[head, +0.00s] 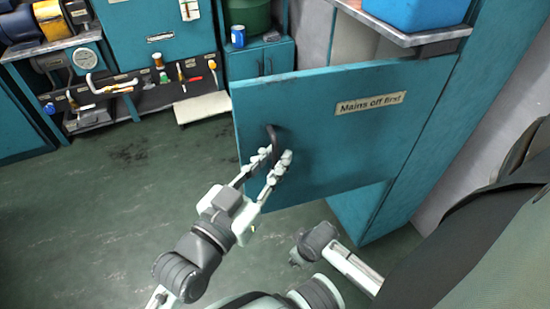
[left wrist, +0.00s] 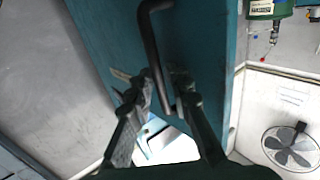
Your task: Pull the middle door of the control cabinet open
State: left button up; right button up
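The teal cabinet door (head: 330,140) with the label "Mains off first" stands swung out from the cabinet (head: 425,140) in the head view. Its dark bar handle (head: 272,138) is near the door's free edge. My left gripper (head: 271,158) is at the handle's lower part. In the left wrist view the handle (left wrist: 153,45) runs down between the two fingers (left wrist: 163,88). The fingers are apart, with a gap beside the bar; I cannot tell whether one touches it. Parts of my right arm show at the bottom of the head view, but no right fingers.
A grey shelf (head: 400,36) with a blue box (head: 415,12) juts out above the door. A tool bench (head: 150,92) and a low teal cupboard (head: 262,62) stand at the back. The green floor (head: 90,205) to the left is clear. A fan (left wrist: 291,146) shows in the left wrist view.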

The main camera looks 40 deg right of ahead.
pick_arm(q)
jog(key=shift+s+a+f, duration=0.1)
jog(key=shift+s+a, duration=0.1)
jog(key=v, duration=1.1)
jog(key=shift+a, duration=0.25)
